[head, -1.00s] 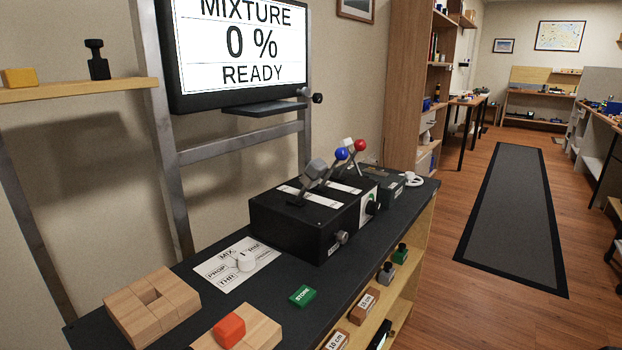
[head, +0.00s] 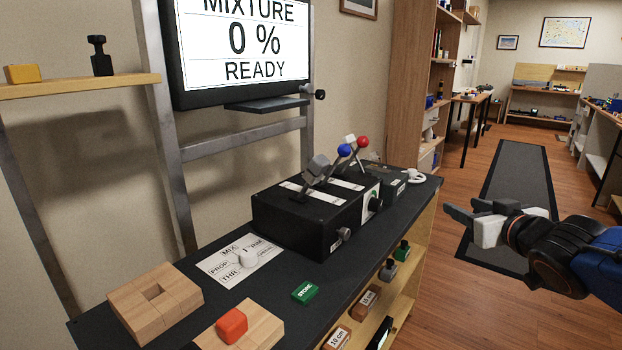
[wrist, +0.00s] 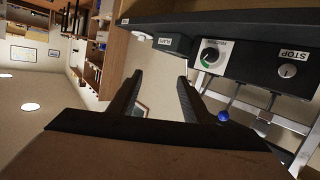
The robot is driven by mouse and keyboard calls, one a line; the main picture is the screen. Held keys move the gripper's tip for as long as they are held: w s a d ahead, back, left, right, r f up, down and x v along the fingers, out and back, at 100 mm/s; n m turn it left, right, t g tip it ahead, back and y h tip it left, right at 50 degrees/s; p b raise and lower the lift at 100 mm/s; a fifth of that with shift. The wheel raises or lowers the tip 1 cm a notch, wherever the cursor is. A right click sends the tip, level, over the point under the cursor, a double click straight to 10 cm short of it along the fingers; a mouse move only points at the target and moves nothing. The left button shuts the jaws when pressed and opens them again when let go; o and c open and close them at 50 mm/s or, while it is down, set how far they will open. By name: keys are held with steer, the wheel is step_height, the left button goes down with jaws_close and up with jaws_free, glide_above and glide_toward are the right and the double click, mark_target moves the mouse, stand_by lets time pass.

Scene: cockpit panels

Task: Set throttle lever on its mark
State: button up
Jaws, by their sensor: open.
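A black lever box (head: 285,221) stands on the dark bench top. The lever with the grey block handle (head: 318,166), likely the throttle, leans up from its near slot beside a white scale strip. A lever with a blue knob (head: 344,150) stands beyond it, and one with a red knob (head: 362,142) beyond that. The throttle's mark is too small to make out. My gripper (head: 463,211) is open and empty, in the air to the right of the bench, apart from the levers. In the wrist view, my gripper (wrist: 157,82) is open, with the blue knob (wrist: 222,116) to its right.
The screen (head: 242,45) reads MIXTURE 0 % READY. A green STORE block (head: 305,291) and wooden blocks (head: 157,298) lie on the near bench. The box's front has a green-marked dial (head: 375,204).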

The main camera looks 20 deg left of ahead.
steer(key=a+r+n+g+y, duration=0.25)
steer(key=a+n+y, duration=0.35)
steer(key=a, duration=0.8)
steer(key=n+g+y, duration=0.2)
steer(key=g+y, duration=0.3)
steer(key=g, duration=0.1)
glide_toward(307, 185)
steer(key=x, duration=0.8)
steer(key=r+x, duration=0.1)
steer(key=x, duration=0.3)
steer(key=shift+w+a+r, duration=0.1)
steer(key=shift+w+a, duration=0.05)
steer(key=shift+w, duration=0.2)
steer(key=shift+c, duration=0.7)
jaws_close()
